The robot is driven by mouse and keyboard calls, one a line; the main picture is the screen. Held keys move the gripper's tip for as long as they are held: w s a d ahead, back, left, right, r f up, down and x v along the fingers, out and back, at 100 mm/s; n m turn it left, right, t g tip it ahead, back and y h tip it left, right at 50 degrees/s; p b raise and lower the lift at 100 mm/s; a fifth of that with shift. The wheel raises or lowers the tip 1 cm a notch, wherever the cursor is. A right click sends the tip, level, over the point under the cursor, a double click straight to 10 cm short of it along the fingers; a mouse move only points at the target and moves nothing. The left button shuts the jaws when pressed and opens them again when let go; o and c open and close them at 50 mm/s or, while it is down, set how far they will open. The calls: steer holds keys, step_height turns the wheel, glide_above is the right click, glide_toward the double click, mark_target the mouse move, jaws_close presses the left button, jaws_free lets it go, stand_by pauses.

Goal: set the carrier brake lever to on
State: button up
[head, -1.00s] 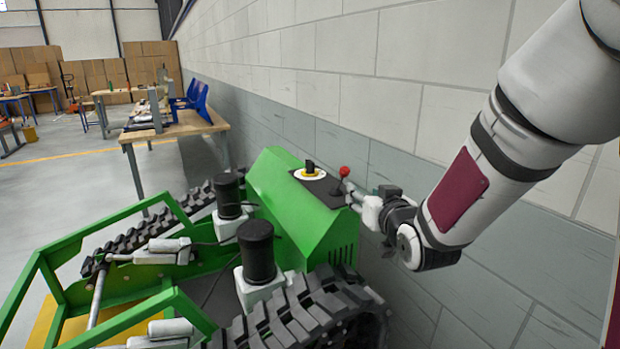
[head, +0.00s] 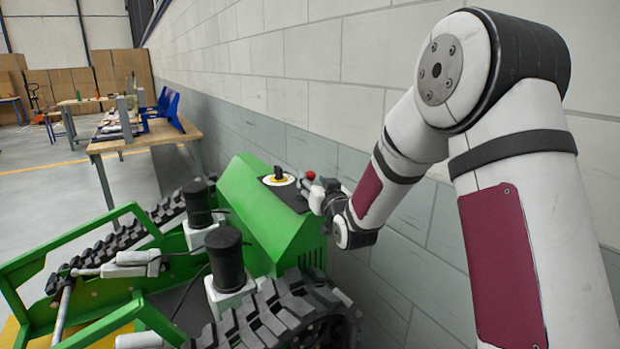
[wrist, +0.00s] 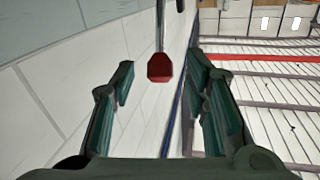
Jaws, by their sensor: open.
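The brake lever's red knob (head: 310,175) shows just above my gripper at the right end of the green carrier's (head: 232,190) top panel. In the head view its shaft is hidden behind my fingers. In the wrist view the red knob (wrist: 159,68) sits between the two fingers, towards their tips, with its thin shaft running up the picture. My gripper (wrist: 163,85) is open, with a gap on each side of the knob. In the head view my gripper (head: 309,188) is small and partly blurred into the lever. I cannot tell the lever's marked setting.
A round dial (head: 279,179) with a black and yellow handle is left of the lever on the same panel. A block wall (head: 400,240) runs close along the right. Black tracks (head: 285,315) flank the carrier. A wooden table (head: 150,137) stands behind it.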

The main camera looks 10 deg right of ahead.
mark_target(312, 179)
steer(key=shift+w+a, duration=0.1)
steer(key=shift+w, duration=1.5)
jaws_close()
